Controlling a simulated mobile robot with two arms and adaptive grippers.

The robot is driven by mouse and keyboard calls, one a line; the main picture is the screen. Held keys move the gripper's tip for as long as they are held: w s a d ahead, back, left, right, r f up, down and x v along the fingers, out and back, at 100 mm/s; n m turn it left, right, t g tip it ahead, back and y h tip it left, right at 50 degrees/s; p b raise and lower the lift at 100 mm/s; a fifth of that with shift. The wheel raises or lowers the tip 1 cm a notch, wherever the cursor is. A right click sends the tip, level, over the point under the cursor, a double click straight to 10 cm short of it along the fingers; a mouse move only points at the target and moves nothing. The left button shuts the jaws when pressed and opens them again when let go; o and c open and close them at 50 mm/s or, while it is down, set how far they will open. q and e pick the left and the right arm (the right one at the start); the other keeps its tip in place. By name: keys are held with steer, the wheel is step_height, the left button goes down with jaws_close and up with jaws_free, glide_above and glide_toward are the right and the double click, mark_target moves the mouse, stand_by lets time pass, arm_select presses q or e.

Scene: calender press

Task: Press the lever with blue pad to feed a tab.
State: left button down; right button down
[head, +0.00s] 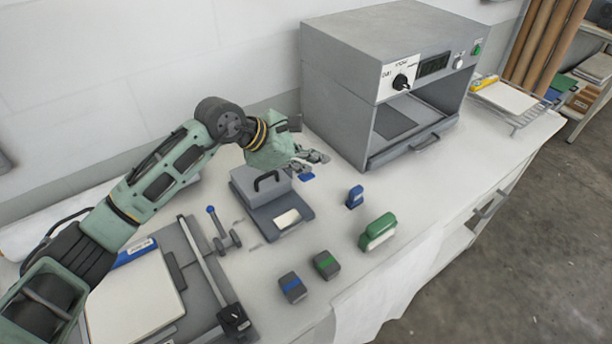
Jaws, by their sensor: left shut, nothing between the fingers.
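A grey tab feeder box (262,187) with a black handle on top stands mid-table. A white tab (287,218) lies on the low plate in front of it. A blue pad (307,177) shows at the box's right side, and its lever arm is mostly hidden. My left gripper (314,162) is shut and empty, just above and behind the blue pad. I cannot tell whether its fingers touch the pad. My right gripper is out of view.
A grey press (340,60) stands behind to the right. A blue stamp (355,196), a green stamp (378,231), a blue-banded block (292,287) and a green-banded block (326,264) stand in front. A paper trimmer (205,270) and a blue-knobbed lever (221,232) are left.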

arm_select(q)
steer(key=shift+s+d+f+b, duration=0.1)
steer(key=shift+s+f+b, duration=0.05)
steer(key=shift+f+b, duration=0.45)
steer(key=shift+s+d+f+b, duration=0.1)
steer(key=shift+s+f+b, duration=0.05)
steer(key=shift+f+b, duration=0.45)
stand_by(1.4)
stand_by(0.6)
steer(key=shift+w+a+r+p, duration=0.15)
steer(key=shift+w+r+p, duration=0.05)
steer(key=shift+r, duration=0.65)
steer(key=shift+w+a+r+p, duration=0.1)
steer(key=shift+w+r+p, duration=0.1)
steer(key=shift+r, duration=0.6)
steer(key=shift+r, duration=0.1)
steer(key=r, duration=0.1)
steer(key=r+p, duration=0.1)
steer(key=r, duration=0.1)
steer(key=w+r, duration=0.1)
steer(key=shift+a+r, duration=0.35)
